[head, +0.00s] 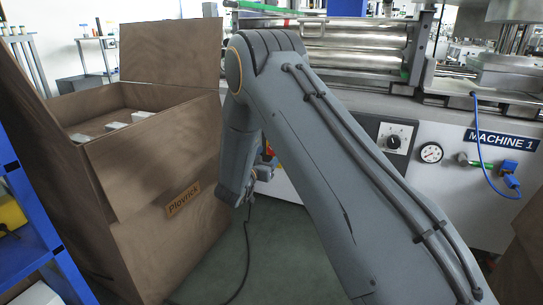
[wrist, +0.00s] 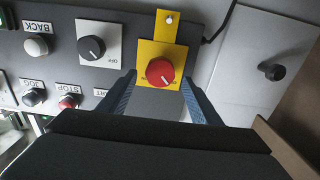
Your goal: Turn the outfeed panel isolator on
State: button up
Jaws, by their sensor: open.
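A red rotary knob (wrist: 160,71) sits on a yellow plate (wrist: 167,27), the look of an isolator switch; no outfeed name is legible on it. My gripper (wrist: 158,82) is open, with one blue finger on each side of the knob's lower part in the wrist view. I cannot tell whether the fingers touch it. The knob's pointer setting is too small to read.
In the wrist view a black knob (wrist: 92,47) on a white plate sits left of the yellow plate, with several labelled push buttons beyond. A grey door with a black handle (wrist: 272,71) is at right. A large brown box (head: 150,165) stands close left of my arm.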

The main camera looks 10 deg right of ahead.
jog(key=shift+b+x, duration=0.55)
jog(key=shift+x, duration=0.95)
jog(key=c, duration=1)
jog(key=shift+c, duration=0.2)
